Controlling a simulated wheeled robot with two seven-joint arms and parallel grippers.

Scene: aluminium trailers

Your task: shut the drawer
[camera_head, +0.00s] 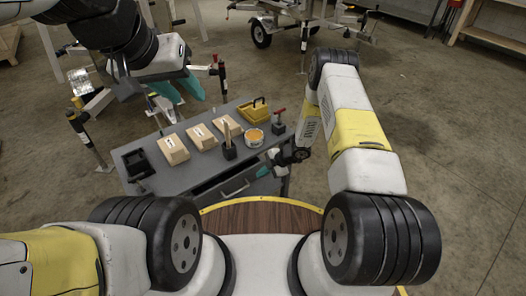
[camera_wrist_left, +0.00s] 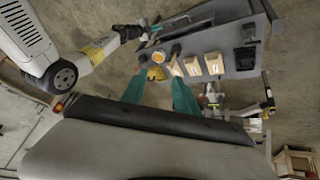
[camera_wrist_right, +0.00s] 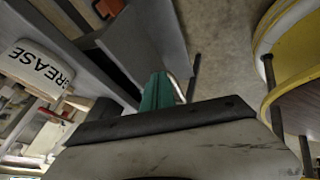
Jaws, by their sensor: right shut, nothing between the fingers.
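The grey workbench (camera_head: 180,180) has a drawer (camera_head: 238,187) in its front, with a light bar handle. A dark gap shows above the drawer front, so it appears partly pulled out; how far is unclear. My right gripper (camera_head: 264,172) is shut and empty, at the right end of the drawer front. In the right wrist view its teal fingers (camera_wrist_right: 160,91) are together beside a pale bar that looks like the handle; contact cannot be told. My left gripper (camera_head: 182,88) is open and empty, high above the bench's far left; its spread fingers (camera_wrist_left: 159,94) show in the left wrist view.
On the bench top stand several wooden boxes (camera_head: 173,149), a yellow tray (camera_head: 254,112), an orange-topped tin (camera_head: 253,137), a red-topped tool (camera_head: 279,124) and a black holder (camera_head: 138,165). Stands and a trailer (camera_head: 300,20) are behind. The floor to the right is open.

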